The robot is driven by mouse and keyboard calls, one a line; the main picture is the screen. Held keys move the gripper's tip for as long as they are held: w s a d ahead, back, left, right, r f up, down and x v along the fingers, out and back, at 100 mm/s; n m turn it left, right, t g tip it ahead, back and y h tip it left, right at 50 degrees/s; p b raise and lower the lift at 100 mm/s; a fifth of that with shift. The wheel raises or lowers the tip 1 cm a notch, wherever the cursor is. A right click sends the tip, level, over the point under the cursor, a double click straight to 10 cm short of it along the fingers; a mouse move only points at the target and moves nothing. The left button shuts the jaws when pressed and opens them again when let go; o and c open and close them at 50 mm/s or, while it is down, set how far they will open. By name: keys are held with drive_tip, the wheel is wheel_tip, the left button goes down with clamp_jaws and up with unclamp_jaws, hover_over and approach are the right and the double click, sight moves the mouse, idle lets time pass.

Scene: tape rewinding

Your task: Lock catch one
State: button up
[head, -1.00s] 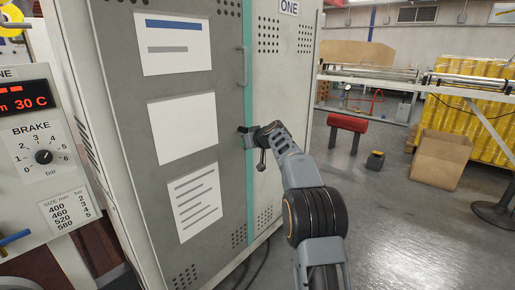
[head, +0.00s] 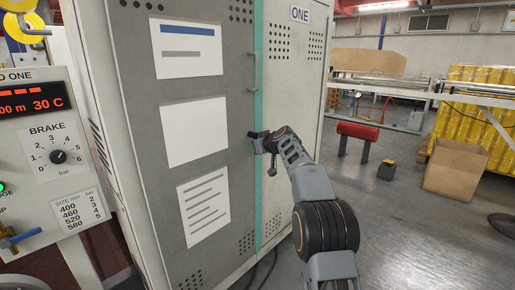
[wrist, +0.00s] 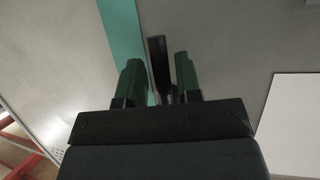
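Catch one is a dark narrow lever on the grey cabinet (head: 240,80), whose plate reads ONE. In the wrist view the catch (wrist: 158,62) stands between my two green fingers, tilted slightly from upright. My gripper (wrist: 160,72) has its fingers apart, with a thin gap showing on each side of the catch. In the head view my gripper (head: 257,140) is at the cabinet front, beside the teal strip (head: 258,100) and below the long door handle. There the catch is too small and covered to make out its position.
A control panel (head: 45,150) with a brake dial stands close on the left. Grey floor (head: 410,230) is open right of the cabinet.

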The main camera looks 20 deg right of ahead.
drive_tip(key=shift+o, duration=0.7)
drive_tip(key=shift+f, duration=0.15)
drive_tip(key=v, duration=1.4)
drive_tip(key=shift+w, duration=0.1)
drive_tip(key=s+a+r+m+g+h+p, duration=0.1)
drive_tip(key=s+a+r+g+p, duration=0.35)
drive_tip(key=s+p, duration=0.8)
drive_tip(key=s+a+r+m+g+h+p, duration=0.15)
drive_tip(key=s+a+r+p, duration=0.6)
drive_tip(key=p, duration=0.75)
drive_tip(key=s+d+r+m+g+h+p, duration=0.1)
drive_tip(key=s+r+g+p, duration=0.2)
drive_tip(key=s+p, duration=0.6)
drive_tip(key=shift+s+p, duration=0.4)
drive_tip(key=shift+s, duration=1.35)
drive_tip(key=shift+d, duration=0.1)
